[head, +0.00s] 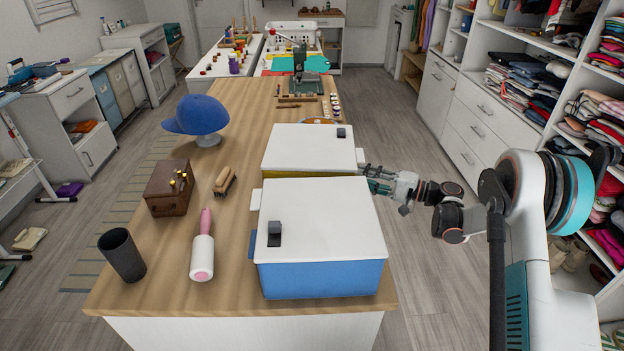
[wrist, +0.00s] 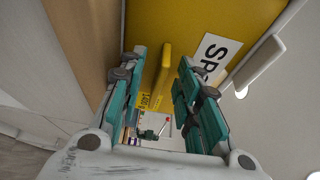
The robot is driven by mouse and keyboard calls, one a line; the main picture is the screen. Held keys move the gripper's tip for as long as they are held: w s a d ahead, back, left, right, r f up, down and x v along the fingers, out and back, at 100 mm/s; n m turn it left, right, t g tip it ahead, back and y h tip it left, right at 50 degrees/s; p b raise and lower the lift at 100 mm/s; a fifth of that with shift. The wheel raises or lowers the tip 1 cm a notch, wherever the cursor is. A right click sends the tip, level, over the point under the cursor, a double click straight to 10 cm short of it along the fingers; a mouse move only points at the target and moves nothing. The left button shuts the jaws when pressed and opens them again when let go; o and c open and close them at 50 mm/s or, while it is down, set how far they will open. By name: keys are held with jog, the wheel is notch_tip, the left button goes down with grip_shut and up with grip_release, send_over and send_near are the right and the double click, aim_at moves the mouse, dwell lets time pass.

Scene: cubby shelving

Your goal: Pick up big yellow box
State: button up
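The big yellow box (head: 290,174) stands on the wooden table behind the blue box, under a white lid (head: 310,147). In the head view only a thin yellow strip of its body shows. In the wrist view its yellow wall (wrist: 205,22) fills the top, with a yellow handle (wrist: 163,72) sticking out and a white label (wrist: 213,55) beside it. My gripper (head: 375,180) is at the box's right side. In the wrist view my gripper (wrist: 160,60) is open, its teal fingers on either side of the handle with gaps showing.
The blue box (head: 320,280) with a white lid stands close in front of the yellow one. A brown wooden box (head: 170,188), brush (head: 225,181), lint roller (head: 203,255), dark cup (head: 122,255) and blue cap (head: 198,115) stand to the left. The floor right of the table is clear.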

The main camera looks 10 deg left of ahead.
grip_shut()
jog(key=shift+r, duration=0.15)
